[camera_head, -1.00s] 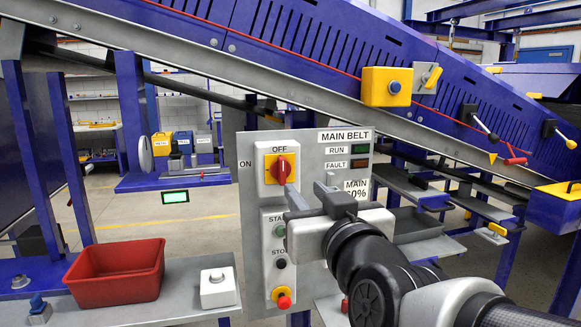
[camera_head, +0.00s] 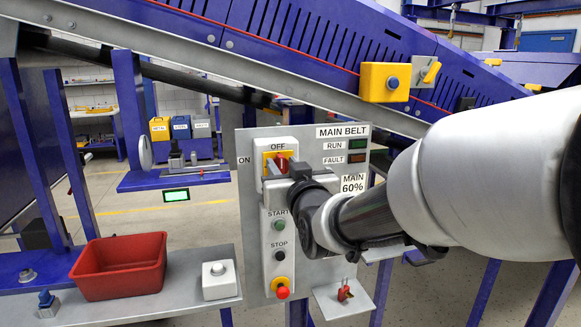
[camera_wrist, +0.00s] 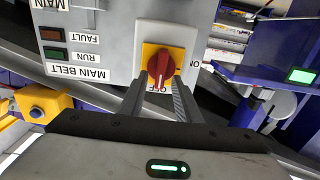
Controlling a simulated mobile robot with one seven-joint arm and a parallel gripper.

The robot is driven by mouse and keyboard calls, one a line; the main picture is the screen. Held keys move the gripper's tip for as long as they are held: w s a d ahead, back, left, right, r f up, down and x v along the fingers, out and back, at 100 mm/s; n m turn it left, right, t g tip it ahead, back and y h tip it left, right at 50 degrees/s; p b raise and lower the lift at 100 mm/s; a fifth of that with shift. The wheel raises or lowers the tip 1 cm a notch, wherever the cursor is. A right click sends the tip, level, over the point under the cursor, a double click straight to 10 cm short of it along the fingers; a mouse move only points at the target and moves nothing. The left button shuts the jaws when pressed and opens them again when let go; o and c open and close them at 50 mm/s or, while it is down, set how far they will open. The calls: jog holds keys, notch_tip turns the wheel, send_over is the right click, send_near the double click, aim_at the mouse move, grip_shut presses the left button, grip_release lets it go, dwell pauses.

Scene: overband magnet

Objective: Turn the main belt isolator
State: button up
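The main belt isolator is a red rotary knob (camera_wrist: 161,66) on a yellow plate (camera_wrist: 149,51) in a white housing, upper left on the MAIN BELT panel (camera_head: 328,232). In the wrist view, which is upside down, the knob's handle points towards the OFF label. The ON label is to the side. My gripper (camera_wrist: 158,98) is open, with one finger on each side of the handle's OFF end. A gap shows between the handle and the fingers. In the head view my gripper (camera_head: 285,175) covers the knob's lower part.
Below the isolator are the START button (camera_head: 279,225), the STOP button (camera_head: 279,256) and a red emergency button (camera_head: 282,291). RUN and FAULT lamps (camera_head: 357,144) look dark. A red bin (camera_head: 120,268) and a white button box (camera_head: 219,281) stand on the left shelf. The sloping conveyor runs above the panel.

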grip_shut()
jog(key=shift+n, duration=0.3)
jog(key=n+b, duration=0.2)
jog(key=n, duration=0.1)
jog(key=shift+a+f+n, duration=0.15)
jog(key=shift+a+n, duration=0.05)
jog(key=shift+n, duration=0.1)
jog(key=shift+s+a+f+n+b, duration=0.1)
jog(key=shift+a+f+n+b, duration=0.1)
jog(key=shift+n+b, duration=1.6)
jog(key=shift+s+a+f+n+b, duration=0.2)
jog(key=shift+n+b, duration=0.6)
jog(key=shift+n, duration=1.95)
jog(key=shift+w+a+f+n+b, duration=0.2)
jog(key=shift+n+b, duration=1.1)
jog(key=shift+n, duration=0.95)
jog(key=shift+s, duration=0.1)
